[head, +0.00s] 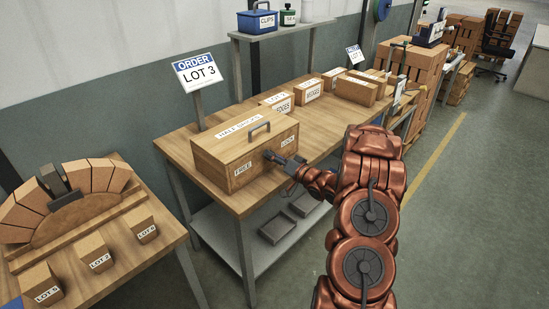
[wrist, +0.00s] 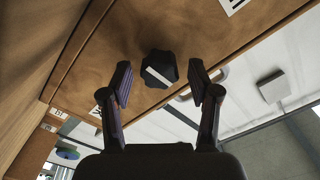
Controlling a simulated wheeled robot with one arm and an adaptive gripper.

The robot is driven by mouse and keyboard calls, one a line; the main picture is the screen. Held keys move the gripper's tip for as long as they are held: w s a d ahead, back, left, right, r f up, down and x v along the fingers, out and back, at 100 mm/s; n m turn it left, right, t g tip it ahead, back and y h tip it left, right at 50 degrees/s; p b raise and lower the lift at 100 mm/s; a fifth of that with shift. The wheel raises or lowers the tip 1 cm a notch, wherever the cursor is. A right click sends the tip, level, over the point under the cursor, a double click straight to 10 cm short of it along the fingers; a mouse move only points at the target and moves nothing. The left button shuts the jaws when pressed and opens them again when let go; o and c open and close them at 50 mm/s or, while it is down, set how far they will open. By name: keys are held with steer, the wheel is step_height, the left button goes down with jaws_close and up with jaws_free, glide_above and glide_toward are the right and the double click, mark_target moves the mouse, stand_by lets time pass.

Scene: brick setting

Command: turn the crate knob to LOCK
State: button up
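The wooden crate (head: 222,157) stands on the workbench, with a grey handle on its lid and FREE (head: 243,168) and LOCK (head: 288,140) labels on its front. The knob (wrist: 160,68) is a dark, faceted piece with a white line across it, on the crate's front face. In the head view, my gripper (head: 276,160) is at the crate front between the labels and mostly hides the knob. In the wrist view, my gripper (wrist: 160,78) is open, one finger on each side of the knob, with visible gaps. Which label the line points at is unclear.
The workbench (head: 320,146) has several small labelled boxes farther along and a lower shelf (head: 240,240) with grey trays. An order sign (head: 196,70) reading LOT 3 stands behind the crate. A table (head: 125,262) with an arch of bricks is at left. Floor is clear at right.

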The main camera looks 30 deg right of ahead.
steer(key=shift+s, duration=0.1)
steer(key=v, duration=1.1)
steer(key=shift+s, duration=0.4)
steer(key=shift+d, duration=0.15)
steer(key=shift+w, duration=0.1)
